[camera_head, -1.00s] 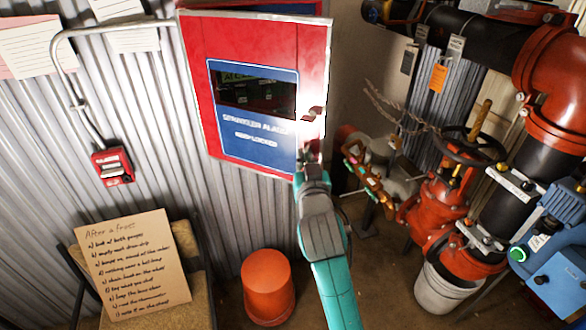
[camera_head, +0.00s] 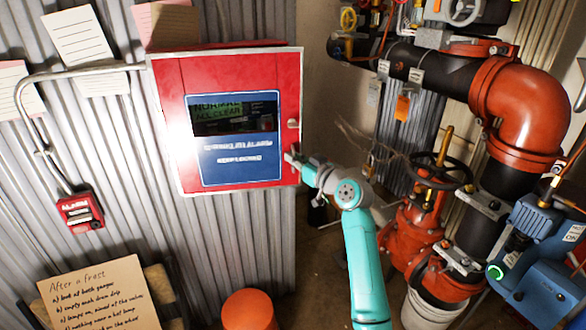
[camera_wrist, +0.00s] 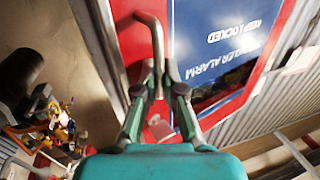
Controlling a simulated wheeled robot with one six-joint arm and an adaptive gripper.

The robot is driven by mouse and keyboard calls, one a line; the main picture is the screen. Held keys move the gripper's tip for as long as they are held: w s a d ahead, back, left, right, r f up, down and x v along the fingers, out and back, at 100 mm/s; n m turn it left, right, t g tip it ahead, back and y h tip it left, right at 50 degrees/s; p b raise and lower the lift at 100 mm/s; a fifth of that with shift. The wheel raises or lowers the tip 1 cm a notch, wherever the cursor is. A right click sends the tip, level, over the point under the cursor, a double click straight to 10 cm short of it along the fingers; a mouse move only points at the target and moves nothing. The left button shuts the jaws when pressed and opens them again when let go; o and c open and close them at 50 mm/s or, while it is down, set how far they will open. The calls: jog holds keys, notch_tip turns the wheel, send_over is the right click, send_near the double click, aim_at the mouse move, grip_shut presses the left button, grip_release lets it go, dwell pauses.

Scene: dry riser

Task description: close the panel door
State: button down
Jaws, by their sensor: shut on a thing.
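The red panel door (camera_head: 170,110), with a blue label and a dark window reading "NORMAL ALL CLEAR", faces me on the corrugated wall in the head view. It lies flat or nearly flat against its box; I cannot tell whether a thin gap is left. My gripper (camera_head: 293,158) is at the door's lower right edge. In the wrist view my gripper (camera_wrist: 160,92) is shut on the bent metal door handle (camera_wrist: 152,45), with the red door and its blue label (camera_wrist: 215,45) beyond. The fingers partly hide the handle's end.
Red valves and a handwheel (camera_head: 440,171), thick black and red pipes (camera_head: 515,110) and a blue actuator (camera_head: 540,250) stand right of my arm. An orange bucket (camera_head: 248,310) is below the panel. A red alarm box (camera_head: 80,212) is on the wall at left.

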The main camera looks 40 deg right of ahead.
jog(key=w+d+y, duration=0.1)
jog(key=w, duration=0.1)
jog(key=w+d+n+y, duration=0.1)
jog(key=w, duration=0.1)
jog(key=w+d+n+y, duration=0.1)
jog(key=w+y, duration=0.1)
jog(key=w, duration=0.1)
jog(key=shift+d+g, duration=0.25)
jog(key=shift+g, duration=0.15)
jog(key=shift+w+d+n+y, duration=0.15)
jog(key=shift+w+n+y, duration=0.15)
jog(key=shift+w, duration=0.35)
jog(key=shift+w+d+n+y, duration=0.15)
jog(key=shift+w+n+y, duration=0.15)
jog(key=shift+w, duration=0.3)
jog(key=shift+w+r, duration=0.1)
jog(key=c, duration=1.6)
grip_release()
jog(key=shift+w+d, duration=0.1)
jog(key=shift+o, duration=0.2)
jog(key=v, duration=1.2)
jog(key=shift+d+r, duration=0.1)
